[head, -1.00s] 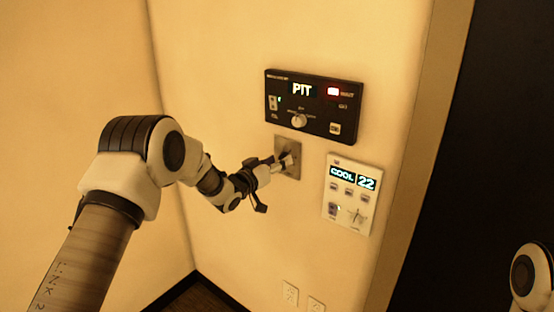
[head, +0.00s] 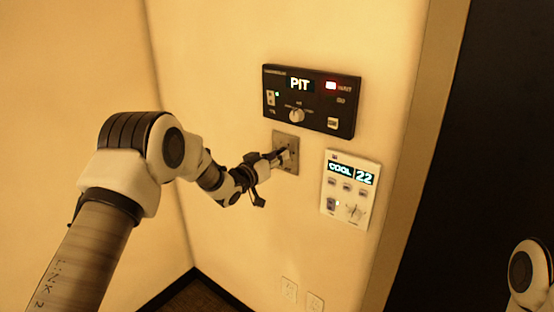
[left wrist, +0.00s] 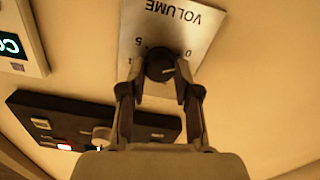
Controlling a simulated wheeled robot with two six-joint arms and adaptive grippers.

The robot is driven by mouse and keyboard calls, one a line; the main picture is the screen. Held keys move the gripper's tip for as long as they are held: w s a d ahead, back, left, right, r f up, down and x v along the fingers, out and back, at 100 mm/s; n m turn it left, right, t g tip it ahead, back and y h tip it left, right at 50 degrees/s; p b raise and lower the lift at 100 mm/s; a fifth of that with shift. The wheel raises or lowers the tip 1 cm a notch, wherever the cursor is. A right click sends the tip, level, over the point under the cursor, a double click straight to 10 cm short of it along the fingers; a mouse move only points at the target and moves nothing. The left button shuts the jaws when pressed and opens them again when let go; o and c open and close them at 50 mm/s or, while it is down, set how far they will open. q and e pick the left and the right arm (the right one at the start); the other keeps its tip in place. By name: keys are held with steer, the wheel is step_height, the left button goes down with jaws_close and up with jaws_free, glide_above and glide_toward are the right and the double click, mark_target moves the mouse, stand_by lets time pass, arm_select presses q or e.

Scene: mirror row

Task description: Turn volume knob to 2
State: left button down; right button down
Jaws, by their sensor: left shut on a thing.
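The volume plate (head: 279,140) is a small grey metal square on the wall, below the black panel. In the left wrist view the plate (left wrist: 172,28) shows the word VOLUME and some scale digits, upside down. The dark round volume knob (left wrist: 160,66) sits on it, with a light pointer line. My left gripper (head: 280,156) reaches the plate from the left. In the left wrist view its two fingers (left wrist: 158,76) are shut on the knob, one on each side. Part of the scale is hidden. My right gripper is out of view.
A black panel (head: 345,112) reading PIT, with a white knob and a red light, is just above the plate. A white thermostat (head: 333,188) reading COOL 22 is to the lower right. Wall outlets (head: 289,289) are low down. The wall left of the plate is bare.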

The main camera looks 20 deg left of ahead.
arm_select(q)
steer(key=shift+d+f+m+b, duration=0.1)
steer(key=shift+m+b, duration=8.7)
steer(key=shift+m, duration=0.6)
steer(key=c, duration=0.8)
jaws_free()
steer(key=shift+s, duration=0.1)
